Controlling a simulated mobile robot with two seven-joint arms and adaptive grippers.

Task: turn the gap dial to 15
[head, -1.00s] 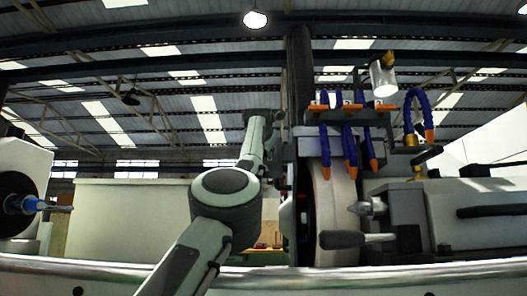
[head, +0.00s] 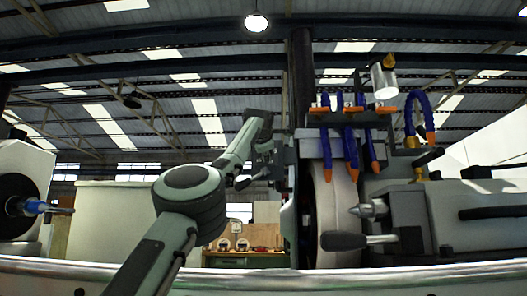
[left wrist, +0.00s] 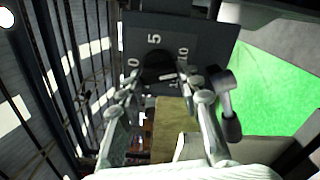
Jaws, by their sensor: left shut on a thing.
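The gap dial has a dark panel (left wrist: 205,35) with pale markings 0, 5 and 10 around it in the left wrist view. Its black knob (left wrist: 158,66) sits in the middle of the panel. My left gripper (left wrist: 160,76) has its fingers on both sides of the knob and is shut on it. A small pale mark shows low on the knob, but I cannot read the setting for sure. The fingers cover part of the scale. In the head view my left arm reaches up to the machine, where the dial face cannot be made out. My right gripper is not in view.
A dark lever (left wrist: 229,108) hangs just right of the gripper in the left wrist view. In the head view the grinding wheel (head: 335,215) and blue coolant hoses (head: 350,150) stand to the right. A metal rail (head: 330,278) crosses the front.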

